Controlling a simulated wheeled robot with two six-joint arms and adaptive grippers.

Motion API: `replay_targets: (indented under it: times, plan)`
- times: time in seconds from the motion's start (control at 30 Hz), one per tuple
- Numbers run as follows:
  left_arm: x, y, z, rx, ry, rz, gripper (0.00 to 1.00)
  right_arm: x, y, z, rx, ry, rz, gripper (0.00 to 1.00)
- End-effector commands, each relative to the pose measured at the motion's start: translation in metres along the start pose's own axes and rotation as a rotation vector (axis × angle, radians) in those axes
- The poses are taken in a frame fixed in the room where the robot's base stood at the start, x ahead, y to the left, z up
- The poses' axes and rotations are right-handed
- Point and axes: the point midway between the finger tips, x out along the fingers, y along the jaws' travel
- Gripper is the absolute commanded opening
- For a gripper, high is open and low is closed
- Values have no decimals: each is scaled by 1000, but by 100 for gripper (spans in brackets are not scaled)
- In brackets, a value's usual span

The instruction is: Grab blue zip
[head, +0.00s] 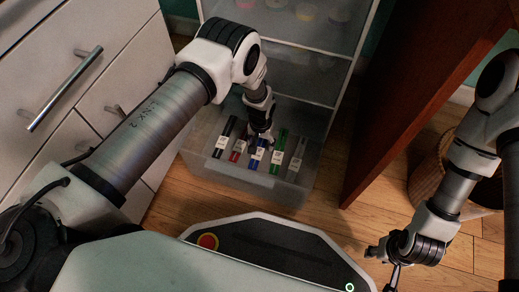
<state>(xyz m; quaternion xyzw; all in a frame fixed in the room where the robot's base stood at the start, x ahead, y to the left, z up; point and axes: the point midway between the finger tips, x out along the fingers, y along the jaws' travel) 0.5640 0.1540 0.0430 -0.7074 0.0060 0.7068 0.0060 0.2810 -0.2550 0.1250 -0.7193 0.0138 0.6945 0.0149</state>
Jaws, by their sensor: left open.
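The blue zip (256,158) lies in an open translucent drawer (245,187), in the middle of a row of zips with pale labels. My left gripper (262,139) reaches down into the drawer, open, right at the upper end of the blue zip. The gripper partly covers that end, and I cannot tell whether it touches the zip. My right gripper (391,277) hangs low at the right, away from the drawer; its fingertips are small and near the bottom edge, so its opening is unclear.
Beside the blue zip lie a black zip (226,137), a red zip (238,150), a green zip (279,151) and a grey zip (297,158). A white drawer cabinet (60,50) stands left. A brown wooden panel (410,90) and a wicker basket (425,185) stand right.

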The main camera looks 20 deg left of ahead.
Motion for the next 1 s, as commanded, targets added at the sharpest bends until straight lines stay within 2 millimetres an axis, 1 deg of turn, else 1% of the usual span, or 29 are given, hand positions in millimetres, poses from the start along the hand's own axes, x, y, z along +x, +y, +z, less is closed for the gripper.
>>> replay_targets:
  times: [0.4,0.67,0.7,0.73,0.77,0.8,0.9,1.0]
  plan:
    - [5,0,0,-1,-1,0,67,4,0,0,0,0,0,40]
    - [5,0,0,-1,-1,0,67,4,0,0,0,0,0,40]
    - [5,0,0,-1,-1,0,52,4,0,0,0,0,0,40]
    - [5,0,0,-1,-1,0,45,4,0,0,0,0,0,40]
    - [5,0,0,-1,-1,0,42,4,0,0,0,0,0,40]
    - [5,0,0,-1,-1,0,36,4,0,0,0,0,0,40]
    - [6,0,1,-1,-1,0,24,4,0,0,0,0,0,40]
    - [6,0,1,-1,-2,0,23,4,0,0,0,0,0,40]
